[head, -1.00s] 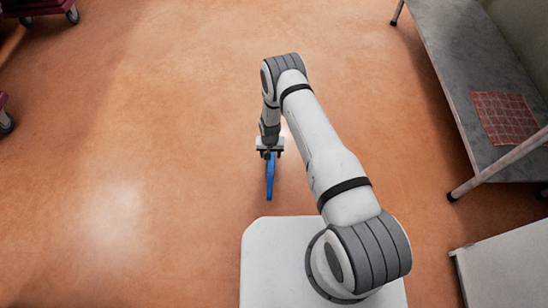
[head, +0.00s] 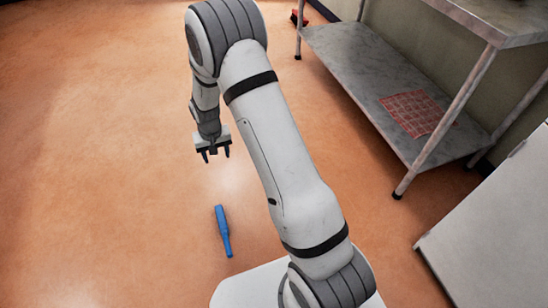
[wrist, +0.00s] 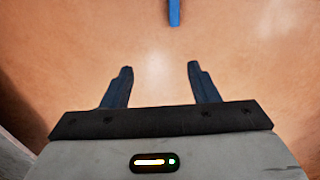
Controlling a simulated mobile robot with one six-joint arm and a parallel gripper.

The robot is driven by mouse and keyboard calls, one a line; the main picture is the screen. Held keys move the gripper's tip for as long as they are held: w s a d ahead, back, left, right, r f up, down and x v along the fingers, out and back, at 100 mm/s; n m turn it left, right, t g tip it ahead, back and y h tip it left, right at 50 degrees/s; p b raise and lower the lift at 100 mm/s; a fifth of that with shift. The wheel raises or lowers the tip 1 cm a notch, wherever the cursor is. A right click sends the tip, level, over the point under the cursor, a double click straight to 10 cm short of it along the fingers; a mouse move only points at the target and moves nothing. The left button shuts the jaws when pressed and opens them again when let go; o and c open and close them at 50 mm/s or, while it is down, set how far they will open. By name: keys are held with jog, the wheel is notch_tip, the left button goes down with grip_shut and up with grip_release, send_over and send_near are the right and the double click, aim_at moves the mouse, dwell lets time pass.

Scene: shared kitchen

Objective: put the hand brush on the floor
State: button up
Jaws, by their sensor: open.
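The blue hand brush (head: 222,230) lies on the orange-brown floor (head: 110,190) in the head view, in front of my white base. One end of it also shows at the top edge of the wrist view (wrist: 174,12); the rest is out of that frame. My gripper (head: 217,155) is open and empty. It is above the floor, beyond the brush and apart from it. In the wrist view its two dark fingers (wrist: 160,70) are spread with only bare floor between them.
A metal table with a low grey shelf (head: 350,70) stands at the right, with a red checked cloth (head: 417,112) on the shelf. A pale cabinet (head: 490,230) is at the lower right. A small red object (head: 299,18) is at the back. The floor on the left is clear.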

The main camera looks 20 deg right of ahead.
jog(key=s+d+r, duration=0.3)
jog(key=s+r, duration=0.3)
jog(key=r, duration=0.3)
jog(key=s+d+r, duration=0.2)
jog(key=s+r, duration=0.3)
jog(key=r, duration=0.4)
jog(key=s+d+r, duration=0.2)
jog(key=s+r, duration=0.1)
jog(key=s, duration=0.5)
jog(key=s+d+r, duration=0.3)
jog(key=s, duration=0.4)
jog(key=shift+s+r+t, duration=0.3)
jog(key=shift+s+t, duration=0.1)
